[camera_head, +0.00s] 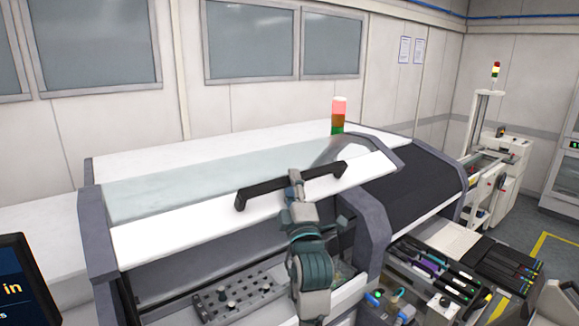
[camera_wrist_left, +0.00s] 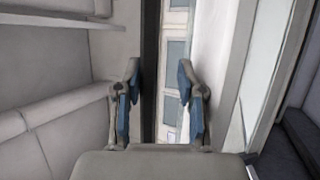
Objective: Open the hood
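The hood (camera_head: 200,222) is a white panel with a glass window on top of the machine. A gap below its front edge shows the machine's interior. A black handle (camera_head: 256,193) runs along its front edge. My left gripper (camera_head: 296,180) is at the middle of this handle and hides a bit of it. In the left wrist view the two blue-padded fingers (camera_wrist_left: 158,90) stand apart. A dark bar, apparently the handle (camera_wrist_left: 150,50), shows between them, with clear space on its right side. Contact cannot be told. My right gripper is not in view.
Inside the machine lies a grey plate with knobs (camera_head: 235,293). A red and green signal light (camera_head: 338,113) stands behind the hood. Feeder trays (camera_head: 440,270) sit at the right front. A dark screen (camera_head: 22,285) is at the lower left.

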